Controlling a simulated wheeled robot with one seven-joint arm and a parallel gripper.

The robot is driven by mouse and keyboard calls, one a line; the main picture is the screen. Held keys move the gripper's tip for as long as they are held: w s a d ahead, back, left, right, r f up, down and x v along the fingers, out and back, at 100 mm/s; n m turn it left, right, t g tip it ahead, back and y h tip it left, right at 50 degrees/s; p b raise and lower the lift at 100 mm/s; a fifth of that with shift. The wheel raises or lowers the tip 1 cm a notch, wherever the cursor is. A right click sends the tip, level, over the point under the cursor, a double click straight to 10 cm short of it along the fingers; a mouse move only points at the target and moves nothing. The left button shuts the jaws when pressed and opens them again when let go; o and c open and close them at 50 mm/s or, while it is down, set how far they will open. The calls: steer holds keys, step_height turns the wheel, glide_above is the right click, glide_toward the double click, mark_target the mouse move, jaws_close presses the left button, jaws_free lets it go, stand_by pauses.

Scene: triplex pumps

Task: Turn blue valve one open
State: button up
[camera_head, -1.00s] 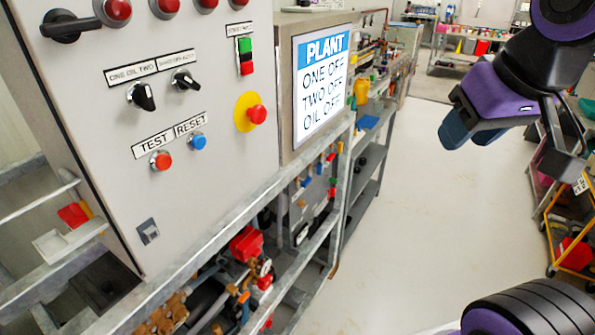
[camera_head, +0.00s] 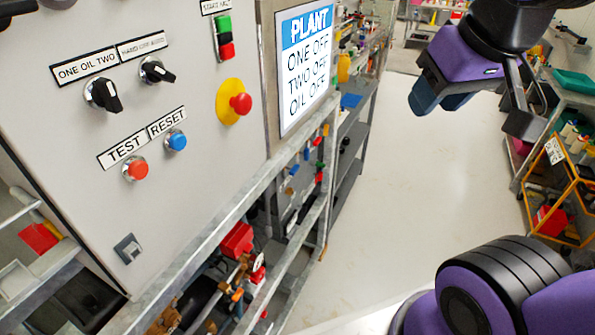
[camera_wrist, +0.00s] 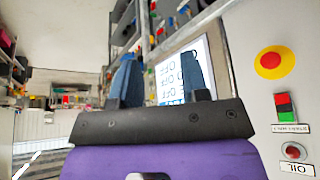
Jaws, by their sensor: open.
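Small blue handles (camera_head: 294,170) show among pipes and fittings on the rack below the plant screen, in the head view. They are small, and I cannot tell which is blue valve one or how it is turned. My gripper (camera_head: 440,98) is at the upper right of the head view, in the air over the aisle and apart from the rack. It is open and empty. In the wrist view its two blue fingers (camera_wrist: 160,80) stand apart, with the screen partly behind them.
A grey control panel (camera_head: 180,70) with knobs and buttons fills the left. The plant screen (camera_head: 308,68) reads one off, two off, oil off. A red fitting (camera_head: 236,240) is low on the rack. An orange trolley (camera_head: 560,190) stands right. The aisle floor (camera_head: 400,190) is clear.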

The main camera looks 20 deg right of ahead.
steer(key=w+a+f+m+g+y, duration=0.4)
steer(key=w+f+m+g, duration=0.1)
steer(key=w+f+m, duration=0.4)
steer(key=m+t+y, duration=0.3)
steer(key=m+y, duration=0.7)
steer(key=m, duration=1)
glide_toward(297, 171)
steer(key=s+a+r, duration=0.6)
steer(key=s+r, duration=0.2)
steer(key=s, duration=0.2)
steer(key=w+d+f+m+t+h, duration=0.1)
steer(key=w+d+f+m+t, duration=0.15)
steer(key=f+m+t, duration=0.4)
steer(key=w+d+f+m+t, duration=0.1)
steer(key=w+f+m+t, duration=0.25)
steer(key=m, duration=0.55)
steer(key=shift+m, duration=0.25)
steer(key=x, duration=0.3)
steer(key=f+x, duration=0.1)
steer(key=x, duration=0.6)
steer(key=shift+s+a+f, duration=0.15)
steer(key=shift+a+f, duration=0.05)
steer(key=shift+f, duration=0.05)
jaws_close()
